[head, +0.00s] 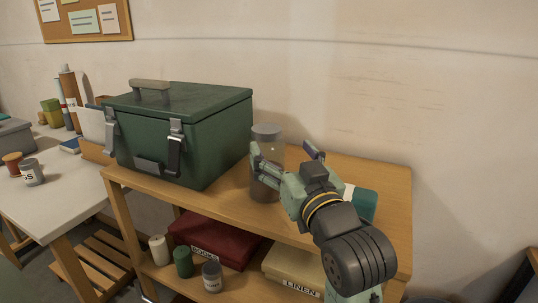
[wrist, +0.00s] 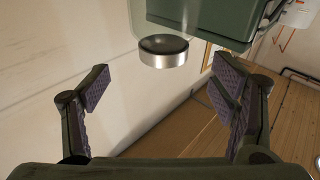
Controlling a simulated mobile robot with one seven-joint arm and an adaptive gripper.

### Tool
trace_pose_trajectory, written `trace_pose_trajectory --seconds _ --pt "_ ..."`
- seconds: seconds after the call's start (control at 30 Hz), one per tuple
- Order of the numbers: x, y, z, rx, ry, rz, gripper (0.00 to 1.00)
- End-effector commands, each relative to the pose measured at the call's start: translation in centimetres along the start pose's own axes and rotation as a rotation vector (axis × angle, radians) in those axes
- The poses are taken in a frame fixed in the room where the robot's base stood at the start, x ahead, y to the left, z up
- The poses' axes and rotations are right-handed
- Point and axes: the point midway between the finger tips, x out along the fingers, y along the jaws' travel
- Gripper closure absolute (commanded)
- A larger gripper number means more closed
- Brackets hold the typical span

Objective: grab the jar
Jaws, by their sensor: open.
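The jar (head: 267,137) is a tall clear cylinder with a grey lid and brownish contents. It stands upright on the wooden shelf's top (head: 225,205), just right of the green box. My gripper (head: 284,155) is open and empty, right beside the jar. Its left finger overlaps the jar in the head view and hides part of its side. In the wrist view the jar's metallic lid (wrist: 163,51) shows ahead of my open gripper (wrist: 160,84), beyond the fingertips and roughly centred between them. The jar's clear body there runs up out of the picture.
A large green latched box (head: 185,130) stands close on the jar's left. A teal item (head: 362,205) lies right of my gripper, partly hidden by my arm. The wall is close behind. A lower shelf holds small cans, a red bundle (head: 215,243) and a cream linen bundle (head: 292,268).

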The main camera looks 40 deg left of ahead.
Motion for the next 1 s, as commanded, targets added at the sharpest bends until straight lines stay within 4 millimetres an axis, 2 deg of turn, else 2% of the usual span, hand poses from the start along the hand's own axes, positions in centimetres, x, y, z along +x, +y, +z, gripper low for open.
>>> trace_pose_trajectory --seconds 0.03,0.2,0.43,0.7,1.0 --pt "0.4 -0.1 -0.6 0.004 -0.005 0.000 0.21" --pt "2.4 -0.2 -0.1 0.000 0.000 -0.002 0.21" --pt "4.0 -0.3 -0.2 0.000 0.000 -0.001 0.21" --pt "7.8 -0.6 -0.3 -0.001 0.000 0.000 0.21" --pt "8.4 -0.6 -0.1 -0.002 0.001 0.000 0.21"
